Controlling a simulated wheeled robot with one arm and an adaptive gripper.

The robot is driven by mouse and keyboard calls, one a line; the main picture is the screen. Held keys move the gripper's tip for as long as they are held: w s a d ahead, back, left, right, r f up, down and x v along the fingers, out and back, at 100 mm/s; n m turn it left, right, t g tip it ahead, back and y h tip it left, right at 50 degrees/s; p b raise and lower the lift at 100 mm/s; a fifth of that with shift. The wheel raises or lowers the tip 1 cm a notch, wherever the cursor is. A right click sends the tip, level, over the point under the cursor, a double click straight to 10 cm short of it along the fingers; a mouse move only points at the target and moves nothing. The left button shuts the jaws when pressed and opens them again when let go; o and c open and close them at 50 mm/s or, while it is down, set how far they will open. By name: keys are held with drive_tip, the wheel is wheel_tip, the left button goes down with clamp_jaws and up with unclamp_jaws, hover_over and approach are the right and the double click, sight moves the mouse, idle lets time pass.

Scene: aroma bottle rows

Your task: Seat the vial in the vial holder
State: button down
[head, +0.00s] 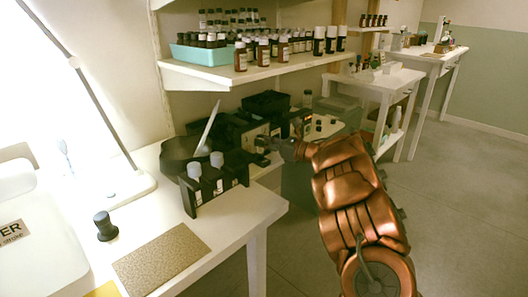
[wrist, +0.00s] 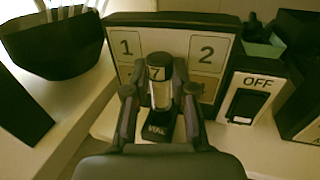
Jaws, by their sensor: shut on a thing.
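My gripper (wrist: 158,95) is shut on a small clear vial (wrist: 158,88), which stands upright between the two fingers in the wrist view. A small black block labelled "VIAL" (wrist: 156,132), which looks like the vial holder, sits just below and in front of it. The vial's lower end is close to this block, but I cannot tell whether it is inside or above it. In the head view my gripper (head: 272,145) is at the back of the white table, and the vial and holder are too small or hidden to make out.
A panel numbered 1, 2 and 4 (wrist: 125,45) stands right behind the vial. A box with an OFF switch (wrist: 246,104) is to the right. A dark bowl (wrist: 50,48) is at left. A black rack (head: 193,199) holds white-capped bottles. The table's front (head: 225,232) has free room.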

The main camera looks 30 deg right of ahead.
drive_tip(key=shift+f, duration=1.75)
drive_tip(key=shift+f+b, duration=0.15)
drive_tip(key=shift+b, duration=0.35)
drive_tip(key=c, duration=1)
unclamp_jaws()
drive_tip(key=shift+o, duration=0.2)
drive_tip(key=shift+r+p, duration=0.3)
drive_tip(key=shift+p, duration=0.1)
drive_tip(key=v, duration=1.2)
